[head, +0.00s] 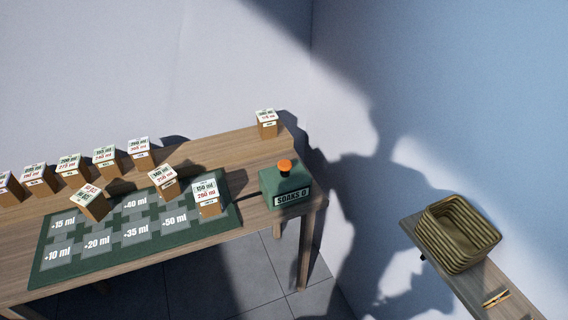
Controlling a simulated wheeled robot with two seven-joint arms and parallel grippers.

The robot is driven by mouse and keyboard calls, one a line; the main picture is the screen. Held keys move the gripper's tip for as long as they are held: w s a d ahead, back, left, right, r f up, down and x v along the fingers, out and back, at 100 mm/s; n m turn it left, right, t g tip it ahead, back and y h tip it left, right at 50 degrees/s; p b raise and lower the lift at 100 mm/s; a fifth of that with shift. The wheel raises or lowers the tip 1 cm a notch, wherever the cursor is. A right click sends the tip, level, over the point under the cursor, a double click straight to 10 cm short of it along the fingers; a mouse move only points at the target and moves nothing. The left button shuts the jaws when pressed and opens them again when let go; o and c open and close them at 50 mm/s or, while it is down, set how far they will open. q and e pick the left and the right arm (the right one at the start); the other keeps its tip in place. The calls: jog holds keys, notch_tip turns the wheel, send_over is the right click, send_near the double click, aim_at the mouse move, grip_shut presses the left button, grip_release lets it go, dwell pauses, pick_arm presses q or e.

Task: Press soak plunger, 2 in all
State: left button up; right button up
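The soak plunger is an orange knob (284,166) on top of a dark green box (284,187) at the right end of the wooden table. The box's front label reads "SOAKS 0". The knob stands up from the box and nothing touches it. Neither of my grippers is in view.
A green mat (140,253) with grey squares marked in ml lies left of the plunger box. Three labelled blocks, one at its right (207,199), stand on it. Several more line the table's back. A woven basket (458,236) and a clothespin (496,298) sit on a separate shelf.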

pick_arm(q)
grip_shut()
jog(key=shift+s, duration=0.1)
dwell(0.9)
